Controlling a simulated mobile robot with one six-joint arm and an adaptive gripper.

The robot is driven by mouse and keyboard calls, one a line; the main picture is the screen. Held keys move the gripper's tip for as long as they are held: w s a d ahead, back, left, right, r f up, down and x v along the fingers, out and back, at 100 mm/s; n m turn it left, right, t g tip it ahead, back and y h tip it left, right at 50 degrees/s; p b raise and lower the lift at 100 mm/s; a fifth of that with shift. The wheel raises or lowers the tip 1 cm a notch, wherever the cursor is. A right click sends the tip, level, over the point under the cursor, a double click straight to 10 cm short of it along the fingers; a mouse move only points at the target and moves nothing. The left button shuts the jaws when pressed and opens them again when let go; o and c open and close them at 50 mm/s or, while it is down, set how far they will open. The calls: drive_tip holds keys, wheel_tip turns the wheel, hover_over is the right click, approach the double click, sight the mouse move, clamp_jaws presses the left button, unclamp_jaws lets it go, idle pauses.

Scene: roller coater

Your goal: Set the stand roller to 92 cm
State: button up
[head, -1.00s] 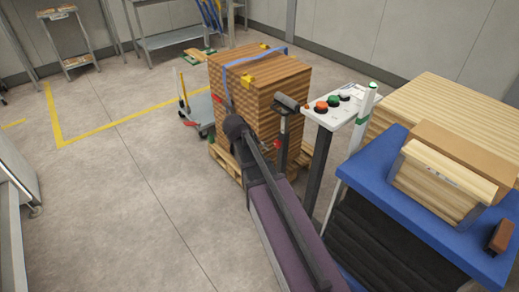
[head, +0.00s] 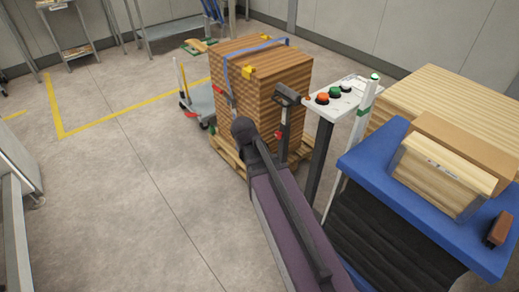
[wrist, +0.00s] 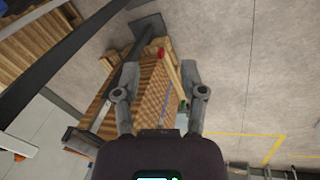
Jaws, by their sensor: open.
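The stand roller (head: 287,95) is a dark roller on top of an upright post (head: 285,122) with a red knob (head: 278,135). It stands in front of the stacked wood planks (head: 272,72). In the wrist view a dark bar that looks like the roller (wrist: 140,38) shows at the top, with a red knob (wrist: 161,54) near it. My gripper (wrist: 160,70) is open and empty, its fingertips on either side of the knob in the picture. The gap in depth is hard to judge. In the head view my arm hides the gripper's fingers. I see no readable height scale.
A control panel (head: 338,98) with coloured buttons stands just right of the roller. A blue table (head: 425,215) with boards (head: 437,175) is farther right. A hand cart (head: 200,108) stands left of the stack.

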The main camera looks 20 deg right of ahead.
drive_tip(key=s+a+y, duration=0.2)
drive_tip(key=s+a, duration=0.2)
drive_tip(key=s, duration=0.2)
drive_tip(key=shift+s+a+f+g+y, duration=0.2)
drive_tip(key=shift+f+g+y, duration=0.1)
drive_tip(key=shift+y, duration=0.1)
drive_tip(key=shift+d, duration=0.1)
